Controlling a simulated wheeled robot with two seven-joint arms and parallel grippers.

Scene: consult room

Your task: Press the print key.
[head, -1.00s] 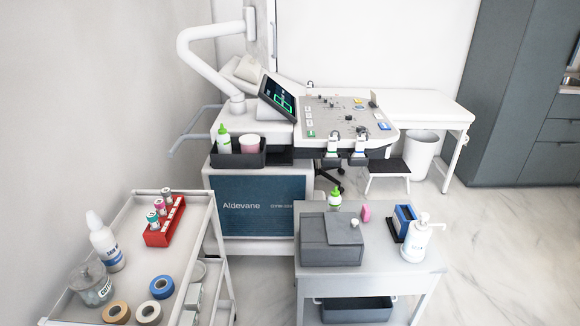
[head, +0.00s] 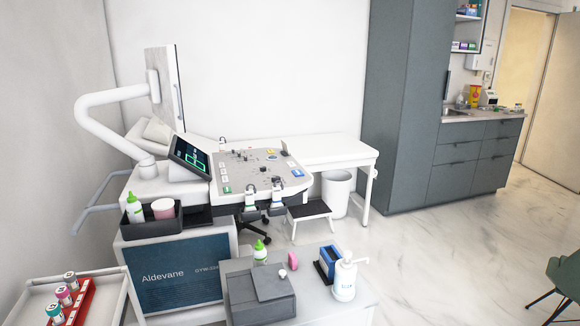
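The ultrasound machine's control panel (head: 255,172) is in the left middle of the head view, with knobs and several coloured keys. Its tilted touch screen (head: 190,155) shows a green outline on dark. A blue key (head: 298,173) is at the panel's right front, a yellow one (head: 270,151) near the back, and pale keys (head: 225,178) along the left. Which one is the print key cannot be read at this size. Neither of my grippers is in view.
A side table with a grey box (head: 262,295), a blue holder (head: 328,262) and a pump bottle (head: 345,277) stands in front of the machine. A trolley (head: 95,290) is at lower left, a step stool (head: 310,212) and bin (head: 336,192) behind. Open floor (head: 440,240) lies to the right.

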